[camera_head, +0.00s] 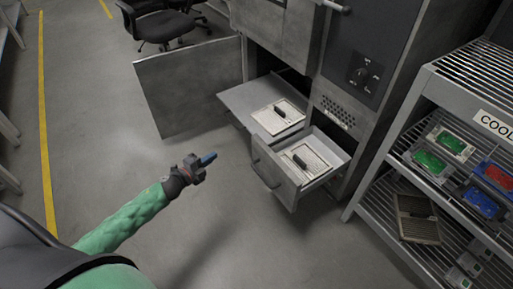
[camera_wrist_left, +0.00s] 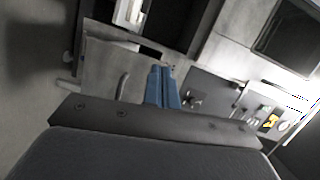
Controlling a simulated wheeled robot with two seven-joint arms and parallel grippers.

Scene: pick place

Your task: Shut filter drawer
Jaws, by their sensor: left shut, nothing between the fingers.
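The filter drawer (camera_head: 275,177) stands pulled out from the lower part of the grey cabinet, with a flat filter (camera_head: 312,158) lying in it. Its curved handle (camera_head: 264,174) is on the front face. Beside it, to the left, a flat shelf or tray (camera_head: 235,98) sticks out of an open bay with a similar filter (camera_head: 278,115) on it. My left gripper (camera_head: 208,158) is shut and empty, in the air to the left of the drawer front, apart from it. Its blue fingers also show in the left wrist view (camera_wrist_left: 163,88). My right gripper is not seen.
An open cabinet door (camera_head: 187,87) stands left of the bays. A wire rack (camera_head: 470,75) with green, red and blue parts stands at the right, close to the cabinet. Black office chairs (camera_head: 160,25) are at the back. The floor left of the drawer is clear.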

